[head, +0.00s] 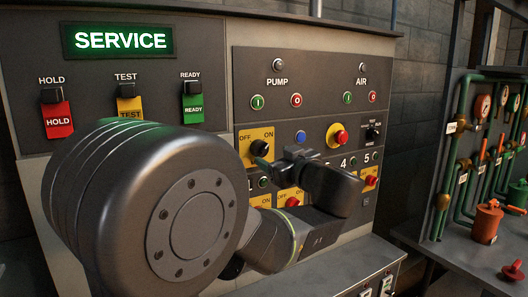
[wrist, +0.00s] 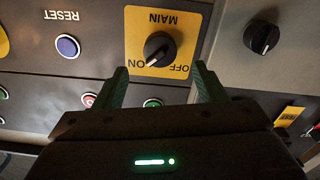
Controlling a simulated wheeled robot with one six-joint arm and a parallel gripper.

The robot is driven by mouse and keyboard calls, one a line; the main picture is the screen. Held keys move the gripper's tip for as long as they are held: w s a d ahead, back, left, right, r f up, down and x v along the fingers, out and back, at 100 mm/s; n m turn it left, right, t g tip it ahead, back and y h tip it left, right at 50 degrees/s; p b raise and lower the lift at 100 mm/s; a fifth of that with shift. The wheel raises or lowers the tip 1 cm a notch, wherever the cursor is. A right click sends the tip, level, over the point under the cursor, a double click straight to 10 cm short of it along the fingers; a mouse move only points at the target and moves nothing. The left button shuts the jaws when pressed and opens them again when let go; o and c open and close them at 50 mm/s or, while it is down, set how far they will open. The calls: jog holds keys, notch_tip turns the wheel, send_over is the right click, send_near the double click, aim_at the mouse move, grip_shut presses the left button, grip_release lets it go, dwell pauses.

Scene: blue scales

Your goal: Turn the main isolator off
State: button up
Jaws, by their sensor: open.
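The main isolator is a black rotary knob (wrist: 159,49) on a yellow plate marked MAIN, ON and OFF; the wrist view shows it upside down. Its white mark points toward ON. The knob (head: 260,148) also shows in the head view, on the panel, with part of its plate hidden by my gripper. My gripper (wrist: 160,72) is open, its two dark green fingers apart on either side of the lower part of the plate. They do not hold the knob. In the head view my gripper (head: 269,164) is just below and right of the knob.
A blue reset button (wrist: 67,46) and another black rotary knob (wrist: 262,37) flank the plate in the wrist view. A red emergency button (head: 338,137) is to the right in the head view. Green pipes with gauges (head: 483,107) stand at the far right. My arm hides the lower panel.

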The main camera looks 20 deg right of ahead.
aim_at(263, 151)
jog(key=w, duration=0.6)
jog(key=shift+a, duration=0.25)
jog(key=c, duration=1)
